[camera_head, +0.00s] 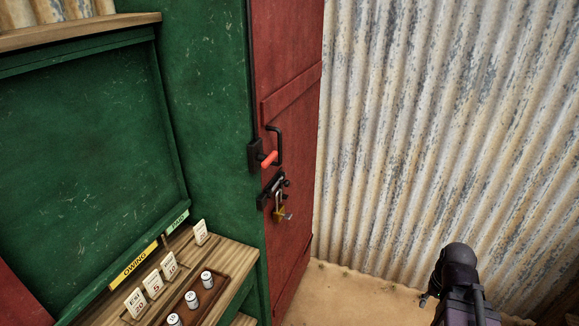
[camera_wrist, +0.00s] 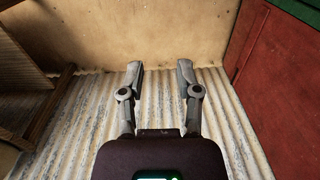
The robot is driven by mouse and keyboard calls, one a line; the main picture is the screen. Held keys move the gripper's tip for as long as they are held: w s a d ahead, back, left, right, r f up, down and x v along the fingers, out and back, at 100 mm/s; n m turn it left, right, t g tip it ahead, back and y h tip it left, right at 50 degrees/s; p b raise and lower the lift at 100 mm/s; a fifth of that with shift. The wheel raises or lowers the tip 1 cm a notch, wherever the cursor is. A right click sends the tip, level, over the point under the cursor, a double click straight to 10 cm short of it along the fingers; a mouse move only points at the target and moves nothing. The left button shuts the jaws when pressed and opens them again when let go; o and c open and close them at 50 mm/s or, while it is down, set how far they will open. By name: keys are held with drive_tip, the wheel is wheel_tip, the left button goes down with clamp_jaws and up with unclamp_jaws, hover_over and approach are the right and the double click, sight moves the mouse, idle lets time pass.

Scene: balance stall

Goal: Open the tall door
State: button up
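The tall red door (camera_head: 290,90) stands in the middle of the head view, beside the green frame (camera_head: 205,110), and looks shut. It has a black pull handle (camera_head: 279,143) and a latch with an orange-red lever (camera_head: 268,159). Below that, a brass padlock (camera_head: 279,212) hangs at a dark hasp (camera_head: 267,195); a small metal piece, perhaps a key, sticks out of it. In the wrist view the red door (camera_wrist: 285,95) is at the right. My gripper (camera_wrist: 158,68) is open and empty, apart from the door; in the head view my arm is at the lower right.
A corrugated metal wall (camera_head: 430,120) stands right of the door, with bare sandy ground (camera_head: 350,295) between. At left, a wooden counter (camera_head: 232,257) holds number cards (camera_head: 153,284) and a tray of small white cylinders (camera_head: 207,280). A wooden frame (camera_wrist: 48,115) shows at the wrist view's left.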

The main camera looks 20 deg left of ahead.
drive_tip(key=w+a+r+m+t+y+p, duration=0.1)
drive_tip(key=w+a+r+m+y, duration=0.15)
drive_tip(key=a, duration=0.25)
drive_tip(key=w+a+r+m+y+p, duration=0.1)
drive_tip(key=w+a+y, duration=0.15)
drive_tip(key=a, duration=0.35)
drive_tip(key=m+t+y+p, duration=0.3)
drive_tip(key=m+y+p, duration=0.4)
drive_tip(key=m+y, duration=0.75)
approach(280, 160)
drive_tip(key=d+r+m+h, duration=0.2)
drive_tip(key=d+r, duration=0.1)
drive_tip(key=r, duration=0.4)
drive_tip(key=shift+s+d+f, duration=0.1)
drive_tip(key=shift+d+f, duration=0.15)
drive_tip(key=shift+d, duration=0.05)
drive_tip(key=shift+a, duration=0.1)
drive_tip(key=x, duration=1.3)
drive_tip(key=shift+a+f, duration=0.1)
drive_tip(key=shift+a, duration=0.3)
clamp_jaws()
